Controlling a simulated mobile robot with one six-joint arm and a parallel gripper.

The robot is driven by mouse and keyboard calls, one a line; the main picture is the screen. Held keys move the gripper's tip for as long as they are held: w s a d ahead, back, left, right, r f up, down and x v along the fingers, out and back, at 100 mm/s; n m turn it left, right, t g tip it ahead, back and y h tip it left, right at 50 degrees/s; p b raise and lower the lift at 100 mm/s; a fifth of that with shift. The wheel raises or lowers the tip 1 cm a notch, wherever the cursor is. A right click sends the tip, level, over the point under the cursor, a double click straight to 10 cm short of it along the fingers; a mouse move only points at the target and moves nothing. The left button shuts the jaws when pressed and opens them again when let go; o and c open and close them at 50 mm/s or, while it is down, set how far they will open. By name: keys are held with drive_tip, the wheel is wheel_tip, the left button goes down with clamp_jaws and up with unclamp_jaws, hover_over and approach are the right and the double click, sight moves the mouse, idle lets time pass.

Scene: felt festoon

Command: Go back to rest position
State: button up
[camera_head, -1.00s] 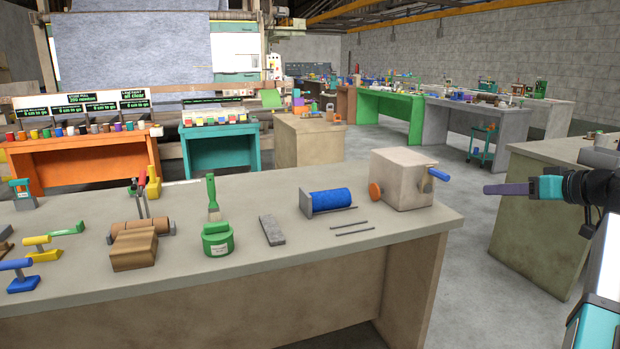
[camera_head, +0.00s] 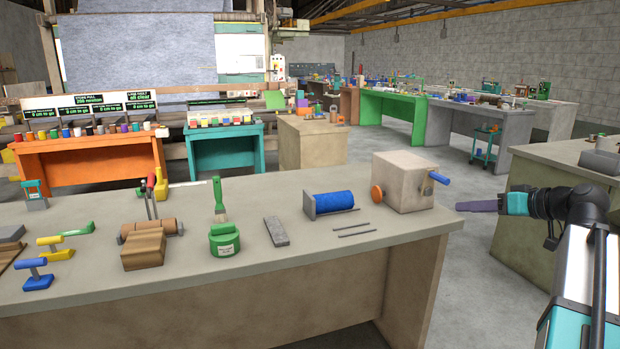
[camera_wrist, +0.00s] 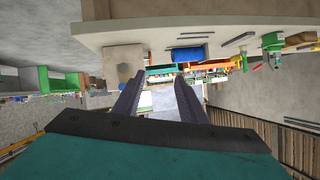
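My gripper (camera_head: 462,206) is off the right end of the front workbench, above the aisle floor, in the head view. It has a teal body and dark purple fingers and points left. In the wrist view my gripper (camera_wrist: 159,80) shows its two fingers spread apart with nothing between them. The wrist picture looks upside down, with the benches at the top.
The front bench (camera_head: 300,250) holds a beige crank box (camera_head: 404,182), a blue roll (camera_head: 333,203), a green tin (camera_head: 224,240), a grey block (camera_head: 276,231) and two thin rods. Another bench (camera_head: 545,190) stands behind my arm. Open floor lies between them.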

drive_tip(key=w+a+f+g+y+p, duration=0.1)
drive_tip(key=w+a+f+g+p, duration=0.1)
drive_tip(key=a+f, duration=0.65)
drive_tip(key=w+a+f+g+y+p, duration=0.15)
drive_tip(key=a+f, duration=0.35)
drive_tip(key=f, duration=0.7)
drive_tip(key=s+a+f+g+p, duration=0.1)
drive_tip(key=s+a+f+g, duration=0.2)
drive_tip(key=f, duration=0.4)
drive_tip(key=s+a+f+g+h+p, duration=0.1)
drive_tip(key=s+a+f+p, duration=0.15)
drive_tip(key=a+f, duration=0.35)
drive_tip(key=s+a+f+g+p, duration=0.15)
drive_tip(key=s+a+f, duration=0.25)
drive_tip(key=f, duration=0.4)
drive_tip(key=s+a+f+g+h+p, duration=0.1)
drive_tip(key=s+a+f+g+h, duration=0.15)
drive_tip(key=s+f, duration=0.7)
drive_tip(key=s+a+f+g+h+p, duration=0.1)
drive_tip(key=s+a+f+g+p, duration=0.2)
drive_tip(key=s+f, duration=0.65)
drive_tip(key=s+d+f+m+g+h, duration=0.1)
drive_tip(key=s+d+h, duration=0.1)
drive_tip(key=s, duration=0.6)
drive_tip(key=s+d+f+m+g+h, duration=0.1)
drive_tip(key=s+d+f+m+h, duration=0.1)
drive_tip(key=s+d, duration=0.3)
drive_tip(key=shift+s+d+h, duration=0.2)
drive_tip(key=shift+s+h, duration=0.2)
drive_tip(key=shift+s, duration=1.25)
